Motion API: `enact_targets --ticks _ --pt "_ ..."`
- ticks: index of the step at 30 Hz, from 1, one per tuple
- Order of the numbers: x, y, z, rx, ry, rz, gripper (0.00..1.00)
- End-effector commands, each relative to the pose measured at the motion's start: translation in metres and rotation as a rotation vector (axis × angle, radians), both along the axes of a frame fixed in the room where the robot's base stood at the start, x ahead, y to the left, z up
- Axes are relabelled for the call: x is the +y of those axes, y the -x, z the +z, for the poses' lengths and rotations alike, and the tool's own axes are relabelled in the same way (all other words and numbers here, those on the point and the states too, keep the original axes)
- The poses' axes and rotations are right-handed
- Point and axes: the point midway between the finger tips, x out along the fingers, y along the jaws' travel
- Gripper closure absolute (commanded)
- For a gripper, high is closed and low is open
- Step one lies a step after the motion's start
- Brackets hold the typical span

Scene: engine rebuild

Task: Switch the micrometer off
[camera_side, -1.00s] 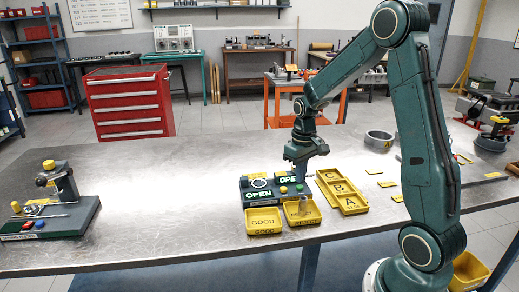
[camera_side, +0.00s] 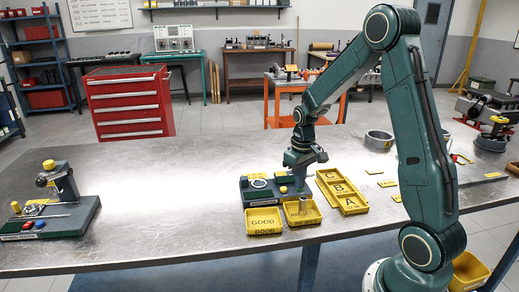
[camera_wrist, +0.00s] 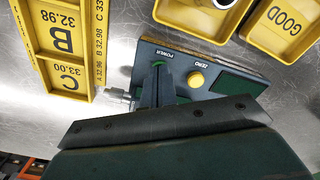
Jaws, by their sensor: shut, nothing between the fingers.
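The micrometer station (camera_side: 252,195) is a dark box on the bench, with no lit text on it in the side view. The wrist view shows its green POWER button (camera_wrist: 158,63), its yellow ZERO button (camera_wrist: 195,79) and a dark green display (camera_wrist: 235,83) without lit characters. My gripper (camera_side: 301,180) is low over the right end of the station. In the wrist view my shut, empty gripper (camera_wrist: 157,70) has its fingertips at the POWER button and partly covers it. I cannot tell if the button is pressed.
A yellow GOOD bin (camera_side: 263,232) and a yellow bin (camera_side: 301,221) holding a metal cylinder stand in front of the station. A yellow A-B-C tray (camera_side: 336,205) stands right beside it. A second fixture (camera_side: 57,219) is far left. The bench between is clear.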

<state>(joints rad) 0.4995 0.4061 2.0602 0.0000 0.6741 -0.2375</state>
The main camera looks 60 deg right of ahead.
Motion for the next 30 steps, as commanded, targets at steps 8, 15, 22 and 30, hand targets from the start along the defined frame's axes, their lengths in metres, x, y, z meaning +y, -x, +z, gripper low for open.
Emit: enact_targets --ticks 8,15,22,30 --pt "0.001 0.001 -0.008 0.004 -0.002 0.000 1.00" --pt "0.001 0.001 -0.008 0.005 -0.002 0.000 1.00" --pt "0.001 0.001 -0.001 0.005 -0.003 0.000 1.00" --pt "0.000 0.001 0.015 0.002 -0.001 0.000 1.00"
